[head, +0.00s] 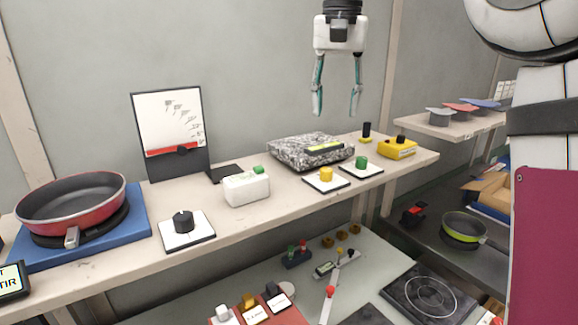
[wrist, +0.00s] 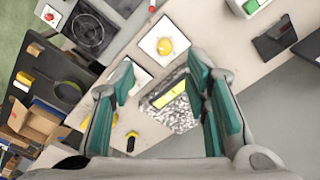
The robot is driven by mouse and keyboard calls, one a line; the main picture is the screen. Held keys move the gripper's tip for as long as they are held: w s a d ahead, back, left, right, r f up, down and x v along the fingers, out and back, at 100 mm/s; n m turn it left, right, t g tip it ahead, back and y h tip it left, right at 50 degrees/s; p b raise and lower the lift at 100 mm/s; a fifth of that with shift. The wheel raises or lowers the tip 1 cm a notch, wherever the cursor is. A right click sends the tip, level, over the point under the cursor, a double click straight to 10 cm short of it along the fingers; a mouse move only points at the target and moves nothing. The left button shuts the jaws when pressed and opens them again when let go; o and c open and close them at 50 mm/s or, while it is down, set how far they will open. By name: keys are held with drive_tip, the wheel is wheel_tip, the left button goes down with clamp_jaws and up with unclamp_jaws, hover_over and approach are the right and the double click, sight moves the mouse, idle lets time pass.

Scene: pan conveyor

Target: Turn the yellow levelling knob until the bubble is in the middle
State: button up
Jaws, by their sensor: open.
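The yellow levelling knob (head: 326,174) sits on a white square plate on the shelf, in front of a speckled granite block (head: 290,152). It also shows at the top middle of the wrist view (wrist: 165,47). A yellow-green level vial (head: 325,147) lies on the block, and it shows between my fingers in the wrist view (wrist: 172,93). The bubble is too small to make out. A green knob (head: 361,162) stands on a plate to the right of the yellow one. My gripper (head: 336,112) is open and empty, pointing down, well above the block and knobs.
A white box with a green button (head: 246,188) stands left of the yellow knob. A yellow device (head: 397,148) and a small black-topped yellow object (head: 366,132) stand to the right. A black-knob plate (head: 187,229) and red pan (head: 70,200) are further left.

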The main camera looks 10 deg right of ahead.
sight(327, 169)
drive_tip(key=shift+m+g, duration=0.3)
drive_tip(key=w+f, duration=0.1)
drive_tip(key=f, duration=0.3)
drive_tip(key=w+f+p, duration=0.1)
drive_tip(key=f, duration=0.4)
drive_tip(key=w+f+p, duration=0.1)
drive_tip(key=f, duration=0.4)
drive_tip(key=shift+f, duration=0.25)
clamp_jaws()
